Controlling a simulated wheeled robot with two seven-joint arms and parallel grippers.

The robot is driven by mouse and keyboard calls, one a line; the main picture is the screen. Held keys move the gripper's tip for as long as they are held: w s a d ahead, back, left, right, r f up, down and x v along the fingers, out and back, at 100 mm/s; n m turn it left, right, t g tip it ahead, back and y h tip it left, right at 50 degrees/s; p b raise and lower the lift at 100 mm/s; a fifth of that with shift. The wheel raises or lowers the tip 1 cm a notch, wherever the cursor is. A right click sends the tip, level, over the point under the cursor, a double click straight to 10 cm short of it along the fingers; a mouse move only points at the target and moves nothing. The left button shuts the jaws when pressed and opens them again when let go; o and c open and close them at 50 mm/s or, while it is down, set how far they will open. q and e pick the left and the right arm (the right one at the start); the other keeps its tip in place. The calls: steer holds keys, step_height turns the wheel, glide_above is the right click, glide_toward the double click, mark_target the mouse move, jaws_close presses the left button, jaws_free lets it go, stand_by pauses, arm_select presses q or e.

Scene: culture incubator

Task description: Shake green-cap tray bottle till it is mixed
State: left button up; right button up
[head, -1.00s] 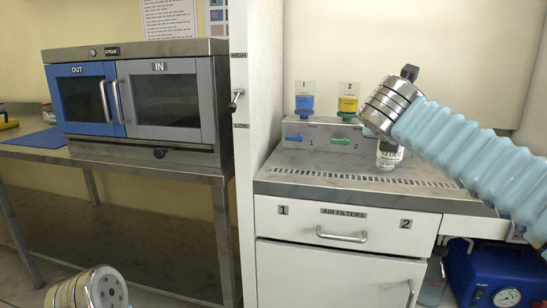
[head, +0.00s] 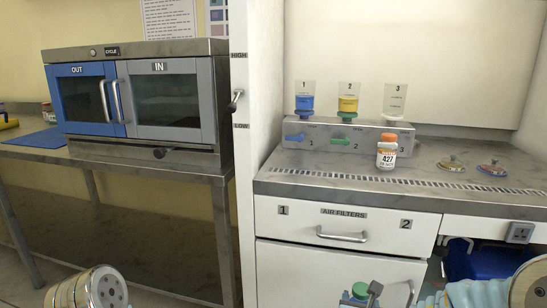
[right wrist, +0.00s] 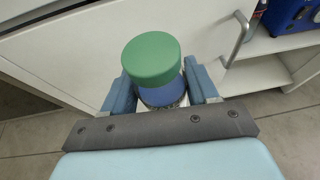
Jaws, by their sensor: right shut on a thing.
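The green-cap bottle (right wrist: 152,62) is between the two blue fingers of my right gripper (right wrist: 163,92) in the right wrist view. The gripper is shut on it. The cap is on, and a blue band and part of a dark-marked label show below it. In the head view the green-cap bottle (head: 360,291) shows at the bottom edge, low in front of the white cabinet, with my right gripper (head: 372,296) beside it. The lower bottle and contents are hidden. Only my left wrist end shows at the bottom left of the head view; its fingers are out of frame.
An orange-cap bottle (head: 387,152) labelled 427 stands on the counter (head: 420,185). Two small round items (head: 452,163) (head: 491,168) lie to its right. A dispenser block (head: 345,136) with three reservoirs stands behind. The incubator (head: 140,98) is at left. Cabinet handles protrude near the gripper.

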mark_target(362, 289)
steer(key=shift+s+f, duration=0.1)
steer(key=shift+f, duration=0.4)
steer(key=shift+r+p, duration=1.85)
steer(key=shift+r, duration=4.9)
step_height(362, 289, down, 8)
steer(key=shift+a+r, duration=0.1)
steer(key=shift+r, duration=0.05)
step_height(362, 289, up, 8)
step_height(362, 289, down, 8)
steer(key=shift+f, duration=0.1)
steer(key=shift+w+r, duration=0.2)
steer(key=shift+s+r, duration=0.2)
steer(key=shift+s, duration=0.05)
steer(key=shift+w+f, duration=0.1)
